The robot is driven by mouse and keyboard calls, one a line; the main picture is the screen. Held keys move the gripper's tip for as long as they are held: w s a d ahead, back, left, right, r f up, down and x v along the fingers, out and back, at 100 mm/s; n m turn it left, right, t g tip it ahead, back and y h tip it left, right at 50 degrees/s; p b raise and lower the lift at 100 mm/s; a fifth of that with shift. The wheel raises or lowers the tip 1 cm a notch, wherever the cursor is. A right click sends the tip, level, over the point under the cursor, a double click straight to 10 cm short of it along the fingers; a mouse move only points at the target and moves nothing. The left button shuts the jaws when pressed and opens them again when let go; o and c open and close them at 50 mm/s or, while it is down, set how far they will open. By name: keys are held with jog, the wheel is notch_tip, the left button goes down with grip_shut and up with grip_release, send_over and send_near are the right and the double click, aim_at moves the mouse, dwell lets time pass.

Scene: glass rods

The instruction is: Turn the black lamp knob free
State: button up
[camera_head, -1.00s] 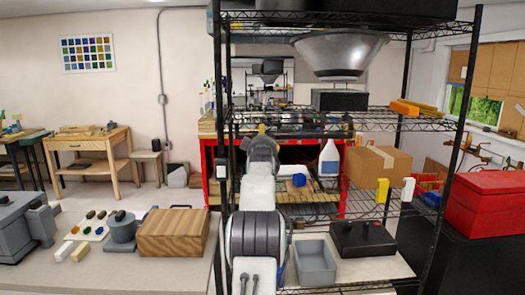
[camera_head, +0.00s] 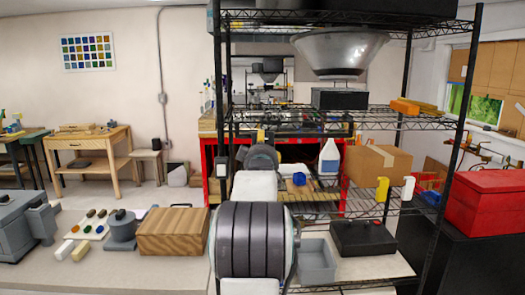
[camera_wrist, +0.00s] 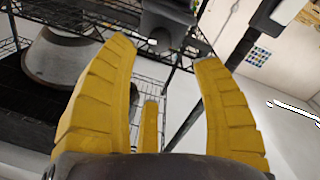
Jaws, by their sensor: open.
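I cannot clearly make out the black lamp knob. A small black knob-like top (camera_head: 120,213) sits on a round grey pot (camera_head: 121,232) on the left bench. A black box (camera_head: 363,238) with small fittings on its top stands on the lower shelf at right; I cannot tell whether one is the knob. My gripper (camera_wrist: 158,48) has yellow fingers, spread apart, with nothing between them in the wrist view. In the head view it is mostly hidden behind my own arm, near the middle of the rack.
The black wire rack (camera_head: 477,75) stands in front, with a metal bowl (camera_head: 340,50) above. A grey bin (camera_head: 316,262) stands left of the black box. A wooden box (camera_head: 173,231) is on the left bench. A cardboard box (camera_head: 376,165) and spray bottle (camera_head: 329,157) stand farther back.

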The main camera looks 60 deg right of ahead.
jog(key=shift+s+a, duration=0.15)
jog(key=shift+a, duration=0.1)
jog(key=shift+o, duration=0.3)
